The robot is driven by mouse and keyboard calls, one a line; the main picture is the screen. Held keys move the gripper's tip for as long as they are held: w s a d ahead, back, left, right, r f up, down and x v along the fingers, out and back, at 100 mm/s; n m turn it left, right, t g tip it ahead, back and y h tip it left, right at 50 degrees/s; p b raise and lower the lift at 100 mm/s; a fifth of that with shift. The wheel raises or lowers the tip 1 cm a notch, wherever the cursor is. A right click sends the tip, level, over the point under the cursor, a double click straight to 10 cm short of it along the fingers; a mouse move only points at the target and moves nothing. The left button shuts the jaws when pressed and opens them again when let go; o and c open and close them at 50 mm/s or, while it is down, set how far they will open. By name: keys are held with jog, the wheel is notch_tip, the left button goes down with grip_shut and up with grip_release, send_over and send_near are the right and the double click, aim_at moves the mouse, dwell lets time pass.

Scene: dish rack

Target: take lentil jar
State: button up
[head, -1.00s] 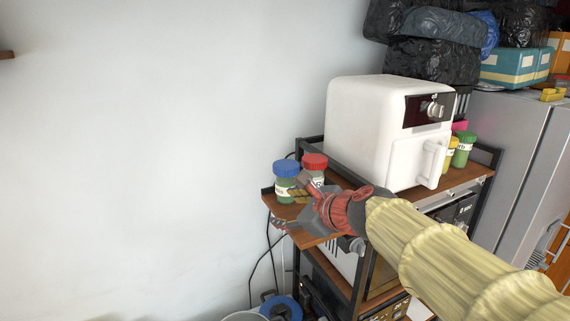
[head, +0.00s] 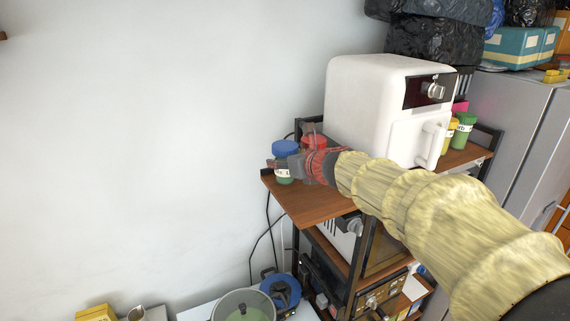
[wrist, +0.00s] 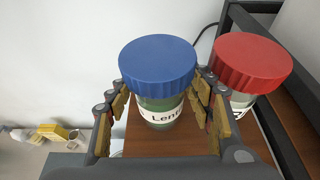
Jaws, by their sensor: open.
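The lentil jar has a blue lid and a white label reading "Len..." and stands upright on the wooden shelf. The lentil jar (wrist: 157,75) is at the centre of the wrist view, and it shows in the head view (head: 285,148), partly covered by my gripper. My gripper (wrist: 163,100) is open, with one finger on each side of the jar. The right finger is close to the jar; I cannot tell whether it touches. In the head view my gripper (head: 283,165) is at the shelf's left end.
A red-lidded jar (wrist: 252,65) stands just right of the lentil jar, close to my right finger. A white oven (head: 375,110) stands on the shelf (head: 310,205) further right. A black rack post borders the right. Left of the shelf is open space before the wall.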

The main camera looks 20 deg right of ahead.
jog(key=shift+s, duration=0.1)
jog(key=shift+c, duration=0.6)
jog(key=shift+r, duration=0.15)
jog(key=c, duration=1.2)
